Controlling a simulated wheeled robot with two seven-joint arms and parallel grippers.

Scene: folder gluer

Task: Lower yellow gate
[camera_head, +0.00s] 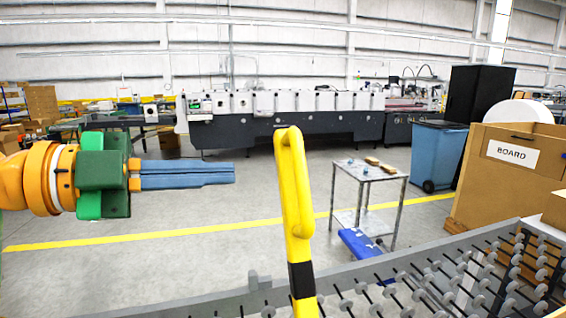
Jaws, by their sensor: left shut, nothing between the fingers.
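The yellow gate (295,195) stands raised, nearly upright, in the middle of the view. It is a narrow yellow tubular frame with a black band near its lower part, and its bottom runs out of the picture. My left gripper (232,173) comes in from the left, with its blue fingers shut and empty. Its fingertips point right, toward the gate, with a gap between them and the gate in the picture. My right gripper is not in view.
A grey roller conveyor (430,280) crosses the lower right, behind the gate's lower part. A metal cart (368,175) stands beyond it, with a blue bin (437,155) and a cardboard box marked BOARD (500,180) at right. A long machine (285,120) lines the back. The floor at left is clear.

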